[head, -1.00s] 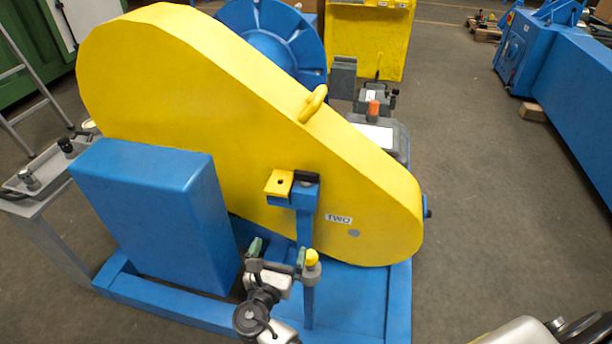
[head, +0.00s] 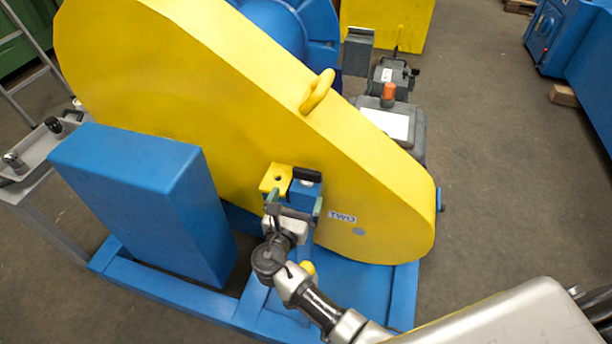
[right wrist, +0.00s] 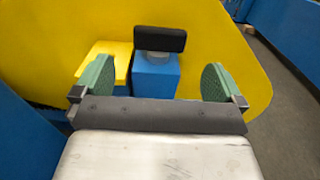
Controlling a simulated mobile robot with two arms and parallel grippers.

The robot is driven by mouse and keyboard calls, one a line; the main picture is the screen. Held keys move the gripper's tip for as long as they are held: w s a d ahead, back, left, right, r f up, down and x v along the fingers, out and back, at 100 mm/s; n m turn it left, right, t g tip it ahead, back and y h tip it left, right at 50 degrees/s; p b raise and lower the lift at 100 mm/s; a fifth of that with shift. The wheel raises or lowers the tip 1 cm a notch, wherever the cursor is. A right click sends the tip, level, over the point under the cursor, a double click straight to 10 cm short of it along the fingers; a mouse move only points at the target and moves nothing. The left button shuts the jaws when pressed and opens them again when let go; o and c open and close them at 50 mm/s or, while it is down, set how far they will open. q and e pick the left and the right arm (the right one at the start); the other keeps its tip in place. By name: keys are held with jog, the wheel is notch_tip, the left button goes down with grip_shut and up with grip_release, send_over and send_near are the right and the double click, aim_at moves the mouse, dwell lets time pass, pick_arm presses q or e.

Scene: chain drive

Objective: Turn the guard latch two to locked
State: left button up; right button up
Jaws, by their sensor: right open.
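The yellow chain guard (head: 190,75) carries a "TWO" label (head: 342,217). Left of the label, guard latch two (head: 307,174) is a short black bar on a grey pivot above a blue block (head: 305,188). A yellow lug with a hole (head: 276,178) sits beside it on the left. In the right wrist view the black bar (right wrist: 159,39) lies crosswise over the blue block, with the yellow lug (right wrist: 105,62) to its left. My right gripper (head: 294,203) is open and empty, just on the near side of the latch, fingers (right wrist: 158,77) spread wider than the bar. My left gripper is out of view.
A yellow handle (head: 318,91) stands up from the guard's top edge. A blue box (head: 140,200) stands left of the latch. A yellow knob (head: 308,267) shows below, partly behind my arm. The floor (head: 500,170) to the right is clear.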

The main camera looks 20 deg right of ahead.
aim_at(310, 178)
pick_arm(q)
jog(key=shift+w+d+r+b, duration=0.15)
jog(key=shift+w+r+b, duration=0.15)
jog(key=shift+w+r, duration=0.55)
pick_arm(e)
jog(key=x, duration=0.7)
jog(key=shift+w+d, duration=0.1)
jog(key=shift+w, duration=0.05)
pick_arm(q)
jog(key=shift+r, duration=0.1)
pick_arm(e)
jog(key=c, duration=0.8)
